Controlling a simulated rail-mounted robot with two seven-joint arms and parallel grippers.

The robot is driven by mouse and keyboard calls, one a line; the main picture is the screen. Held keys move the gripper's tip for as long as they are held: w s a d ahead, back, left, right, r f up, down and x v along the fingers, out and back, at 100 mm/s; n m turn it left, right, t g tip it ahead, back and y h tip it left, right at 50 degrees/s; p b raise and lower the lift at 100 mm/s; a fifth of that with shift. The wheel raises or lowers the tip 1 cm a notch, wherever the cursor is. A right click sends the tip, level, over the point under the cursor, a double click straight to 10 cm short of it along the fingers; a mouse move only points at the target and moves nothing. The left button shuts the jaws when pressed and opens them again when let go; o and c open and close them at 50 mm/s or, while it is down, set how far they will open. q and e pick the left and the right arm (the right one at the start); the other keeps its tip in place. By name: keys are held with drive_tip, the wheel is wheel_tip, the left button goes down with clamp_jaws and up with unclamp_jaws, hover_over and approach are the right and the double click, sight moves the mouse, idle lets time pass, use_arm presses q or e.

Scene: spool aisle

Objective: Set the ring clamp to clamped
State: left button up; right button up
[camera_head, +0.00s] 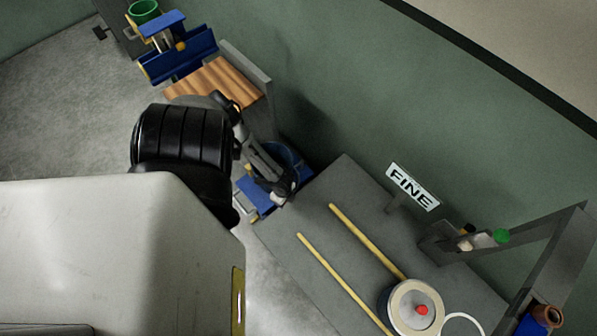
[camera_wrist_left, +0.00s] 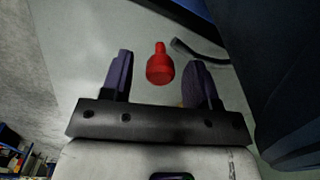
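My left gripper (camera_head: 279,193) reaches down at a blue ring-shaped fixture (camera_head: 297,166), which it partly hides in the head view. In the left wrist view the left gripper (camera_wrist_left: 159,61) is open, with two dark fingers apart. A red knob or handle (camera_wrist_left: 160,70) shows in the gap between the fingers, with space visible on both sides. I cannot tell its depth relative to the fingertips. A dark curved bar (camera_wrist_left: 198,54) lies to its right. Which part is the ring clamp, and its setting, I cannot tell for sure. My right gripper is out of view.
A wooden-topped stand (camera_head: 218,82) and a blue trough (camera_head: 180,58) stand along the green wall. Bare floor (camera_head: 62,110) lies at left.

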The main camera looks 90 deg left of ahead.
use_arm(q)
drive_tip(key=shift+r, duration=0.2)
wheel_tip(320, 180, up, 13)
drive_tip(key=p, duration=0.4)
drive_tip(key=shift+r, duration=0.2)
